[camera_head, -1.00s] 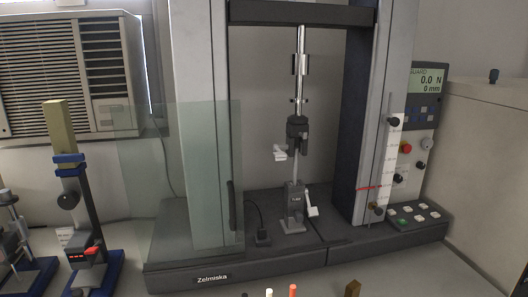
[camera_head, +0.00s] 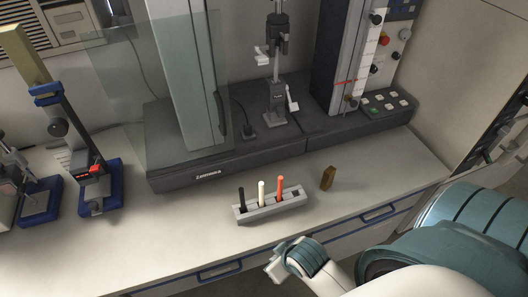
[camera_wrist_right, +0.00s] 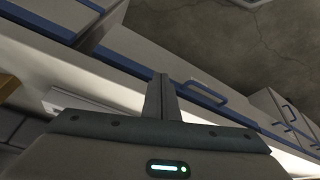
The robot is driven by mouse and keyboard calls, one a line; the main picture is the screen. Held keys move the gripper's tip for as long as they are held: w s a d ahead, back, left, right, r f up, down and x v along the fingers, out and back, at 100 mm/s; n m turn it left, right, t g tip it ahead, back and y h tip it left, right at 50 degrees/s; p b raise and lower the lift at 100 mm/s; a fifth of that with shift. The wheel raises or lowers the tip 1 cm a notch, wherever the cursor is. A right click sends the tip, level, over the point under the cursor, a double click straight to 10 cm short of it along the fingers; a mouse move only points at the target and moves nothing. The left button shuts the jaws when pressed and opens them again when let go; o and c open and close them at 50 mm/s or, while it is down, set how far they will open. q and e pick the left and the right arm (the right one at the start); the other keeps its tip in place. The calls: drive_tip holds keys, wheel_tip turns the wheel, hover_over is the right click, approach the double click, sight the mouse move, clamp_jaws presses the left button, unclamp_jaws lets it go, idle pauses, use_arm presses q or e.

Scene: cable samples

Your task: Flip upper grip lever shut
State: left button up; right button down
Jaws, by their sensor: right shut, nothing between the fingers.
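The upper grip (camera_head: 278,45) is a dark clamp hanging from the shaft of the testing machine. Its white upper grip lever (camera_head: 261,58) sticks out to the left. A thin grey cable sample (camera_head: 276,71) runs down from it to the lower grip (camera_head: 275,106). The lower grip has its own white lever (camera_head: 292,99) on the right, slanting close beside it. My right gripper (camera_head: 270,267) is at the bench's front edge, far below and in front of the grips. In the right wrist view its fingers (camera_wrist_right: 161,97) are together and empty. My left gripper is out of view.
A clear guard panel (camera_head: 150,90) stands left of the machine. A holder (camera_head: 270,209) with black, white and red sticks and a small brown block (camera_head: 327,178) lie on the bench. A blue-based device (camera_head: 100,190) stands at the left. Blue-handled drawers (camera_head: 220,271) are below.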

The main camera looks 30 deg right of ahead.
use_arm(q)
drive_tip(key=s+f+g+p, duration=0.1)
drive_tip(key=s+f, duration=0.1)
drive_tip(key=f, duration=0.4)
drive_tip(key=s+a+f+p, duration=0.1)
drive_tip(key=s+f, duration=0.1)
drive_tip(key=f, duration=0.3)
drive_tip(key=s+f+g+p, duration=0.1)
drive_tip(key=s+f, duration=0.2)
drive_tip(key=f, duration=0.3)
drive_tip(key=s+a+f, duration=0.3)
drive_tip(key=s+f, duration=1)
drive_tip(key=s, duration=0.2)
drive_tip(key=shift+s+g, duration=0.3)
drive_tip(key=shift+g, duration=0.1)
use_arm(e)
drive_tip(key=w+d+r+m+t+h, duration=0.1)
drive_tip(key=w+d+r+t, duration=0.2)
drive_tip(key=r, duration=1.3)
drive_tip(key=w+d+r+m+t+h, duration=0.1)
drive_tip(key=w+d+r+m+t, duration=0.1)
drive_tip(key=w+d+r, duration=0.6)
drive_tip(key=w+d+r+m+t+h, duration=0.1)
drive_tip(key=w+d+r+t, duration=0.3)
drive_tip(key=w+r, duration=1)
wheel_tip(320, 180, up, 12)
drive_tip(key=shift+w+d+r+m, duration=0.15)
drive_tip(key=shift+w+d+m, duration=0.2)
drive_tip(key=shift+d, duration=0.5)
